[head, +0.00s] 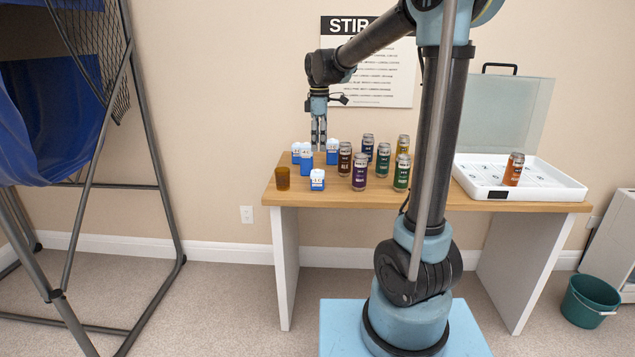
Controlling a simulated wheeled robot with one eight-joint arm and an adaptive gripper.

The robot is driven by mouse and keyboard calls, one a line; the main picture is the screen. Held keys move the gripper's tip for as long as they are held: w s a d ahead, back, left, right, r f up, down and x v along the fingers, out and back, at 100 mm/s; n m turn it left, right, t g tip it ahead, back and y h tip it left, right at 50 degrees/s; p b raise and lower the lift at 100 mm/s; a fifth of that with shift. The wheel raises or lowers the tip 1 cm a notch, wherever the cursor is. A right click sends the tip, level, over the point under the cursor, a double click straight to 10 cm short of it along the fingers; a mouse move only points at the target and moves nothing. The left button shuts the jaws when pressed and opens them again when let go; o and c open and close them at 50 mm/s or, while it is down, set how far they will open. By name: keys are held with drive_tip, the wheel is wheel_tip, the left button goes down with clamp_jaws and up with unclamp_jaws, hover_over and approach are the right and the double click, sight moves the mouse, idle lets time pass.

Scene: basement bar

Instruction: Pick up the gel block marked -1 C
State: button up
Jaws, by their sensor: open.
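One block (317,180) is nearest the front edge. One (306,160) is behind it to the left, another (296,150) is at the back left, and another (332,152) is at the back right. The markings are too small to read, so I cannot tell which is marked -1 C. My gripper (319,146) points down above the group, open and empty, its fingertips between the back blocks in the picture. I cannot tell its exact height above them.
An amber cup (282,179) stands left of the front block. Several cans, including a purple one (360,172), stand close to the blocks' right. A white tray (480,188) with a raised clear lid holds an orange can (513,169) on the right of the table (430,205).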

sight(317, 170)
wheel_tip(317, 170, down, 7)
drive_tip(key=shift+r, duration=0.1)
drive_tip(key=shift+a+f, duration=0.15)
drive_tip(key=shift+f, duration=1.2)
drive_tip(key=shift+a+f, duration=0.15)
drive_tip(key=shift+f, duration=1.2)
drive_tip(key=c, duration=1.2)
